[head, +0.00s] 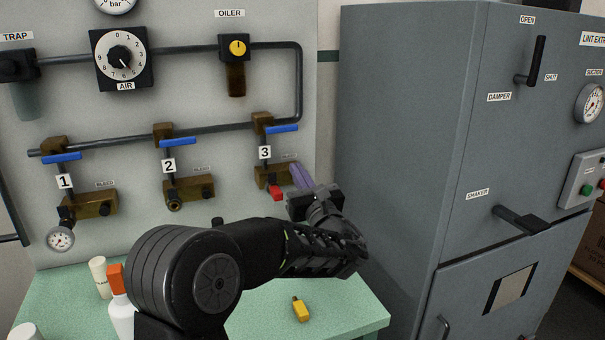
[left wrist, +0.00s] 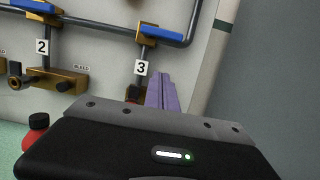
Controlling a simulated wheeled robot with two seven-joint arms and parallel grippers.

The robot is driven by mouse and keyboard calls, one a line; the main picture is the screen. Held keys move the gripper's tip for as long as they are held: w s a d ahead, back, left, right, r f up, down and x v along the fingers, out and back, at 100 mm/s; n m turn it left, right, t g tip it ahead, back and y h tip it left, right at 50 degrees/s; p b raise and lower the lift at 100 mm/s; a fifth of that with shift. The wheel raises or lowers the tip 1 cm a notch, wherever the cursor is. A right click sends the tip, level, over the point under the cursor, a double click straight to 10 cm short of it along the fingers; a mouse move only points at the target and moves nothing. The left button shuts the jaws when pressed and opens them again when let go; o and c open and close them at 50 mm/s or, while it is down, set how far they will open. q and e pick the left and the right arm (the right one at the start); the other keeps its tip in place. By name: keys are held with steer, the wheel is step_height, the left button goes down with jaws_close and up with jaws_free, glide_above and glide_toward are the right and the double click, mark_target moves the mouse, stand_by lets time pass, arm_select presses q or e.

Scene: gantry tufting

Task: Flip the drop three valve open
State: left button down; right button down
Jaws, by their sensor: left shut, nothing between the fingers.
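The drop three valve has a blue lever (head: 283,128) on a brass body (head: 262,121), above the "3" label. The lever lies nearly level, across the vertical drop pipe, and points right. It also shows in the left wrist view (left wrist: 163,33). My left gripper (head: 300,175) has purple fingers, shut and empty. They are below the lever, beside the lower brass block (head: 268,177) of drop three, apart from the lever. In the left wrist view the fingers (left wrist: 161,92) point up the panel and partly hide that block. My right gripper is not in view.
Drops one and two have similar blue levers (head: 62,157) (head: 174,142), also level. A red fitting (head: 277,194) hangs at drop three. A grey cabinet (head: 400,130) stands right of the panel. Bottles (head: 120,312) and a yellow item (head: 300,309) are on the green table (head: 350,300).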

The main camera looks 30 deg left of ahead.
mark_target(280, 128)
arm_select(q)
steer(key=w+a+r+p, duration=0.2)
steer(key=w+a+r, duration=0.1)
steer(key=a+r, duration=0.1)
steer(key=shift+a+r, duration=0.2)
steer(key=shift+r, duration=0.4)
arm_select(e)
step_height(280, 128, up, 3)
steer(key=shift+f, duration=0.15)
arm_select(q)
steer(key=shift+w+r+n, duration=0.1)
steer(key=shift+n, duration=0.4)
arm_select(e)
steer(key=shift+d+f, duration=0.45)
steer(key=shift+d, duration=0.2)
arm_select(q)
steer(key=shift+b, duration=0.3)
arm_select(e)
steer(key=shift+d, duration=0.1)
